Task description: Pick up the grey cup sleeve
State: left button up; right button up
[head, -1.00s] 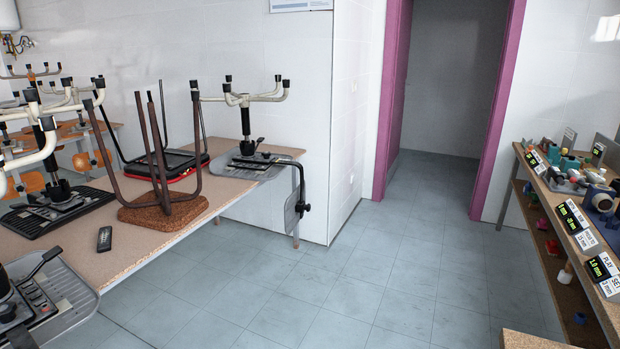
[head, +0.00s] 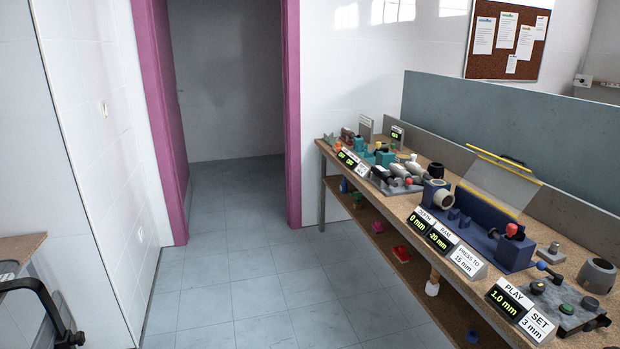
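A grey hollow cylinder (head: 597,276), which looks like the grey cup sleeve, stands on the workbench (head: 418,208) near the right edge of the head view. Its dark opening shows at the top. A paler grey cylindrical part (head: 437,191) sits on the blue fixture (head: 500,235) further left, and I cannot tell whether it is a sleeve too. Neither of my grippers is in view.
Signs with green digits (head: 508,298) line the bench's front edge. A dark plate with knobs (head: 566,304) lies near the grey cylinder. A lower shelf (head: 405,262) holds small coloured parts. The tiled floor (head: 240,290) left of the bench is clear up to the doorway.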

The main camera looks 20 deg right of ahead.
aim_at(601, 273)
jog(key=i+z, duration=0.4)
jog(key=i+j+z, duration=0.15)
jog(key=i+z, duration=0.25)
jog(key=i+j+z, duration=0.25)
jog(key=z, duration=0.15)
jog(key=i, duration=0.1)
